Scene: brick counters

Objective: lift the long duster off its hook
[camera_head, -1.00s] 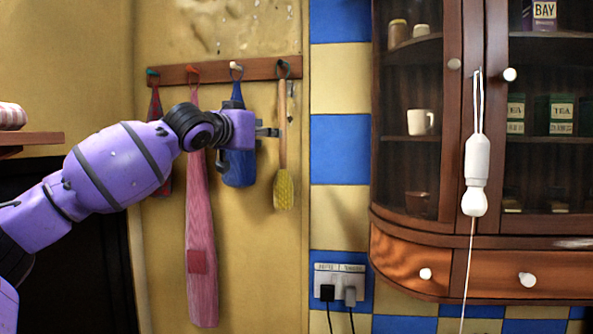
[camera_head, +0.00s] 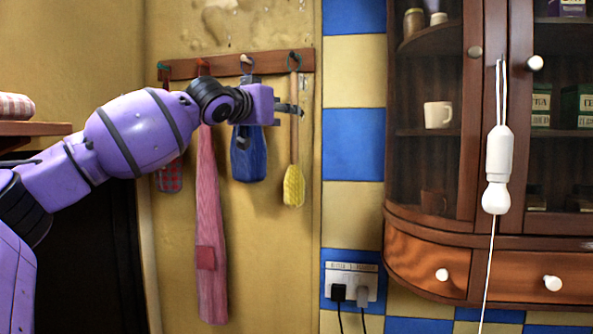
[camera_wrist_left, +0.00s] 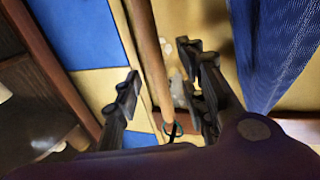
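The long duster has a thin wooden handle (camera_head: 294,140) and a yellow bristle head (camera_head: 293,187). My left gripper (camera_head: 290,108) is at the upper part of the handle, below the rail. In the left wrist view the gripper (camera_wrist_left: 162,76) is open, with the handle (camera_wrist_left: 152,60) passing between its fingers, nearer the right one. The loop (camera_wrist_left: 174,129) shows low in that view. My right gripper is not in view.
A blue cloth item (camera_head: 248,160) hangs close left of the duster, with a long pink one (camera_head: 212,230) beyond it. The wooden hook rail (camera_head: 225,65) is just above the gripper. A glass-fronted cabinet (camera_head: 445,222) and a white hanging light pull (camera_head: 499,152) stand to the right.

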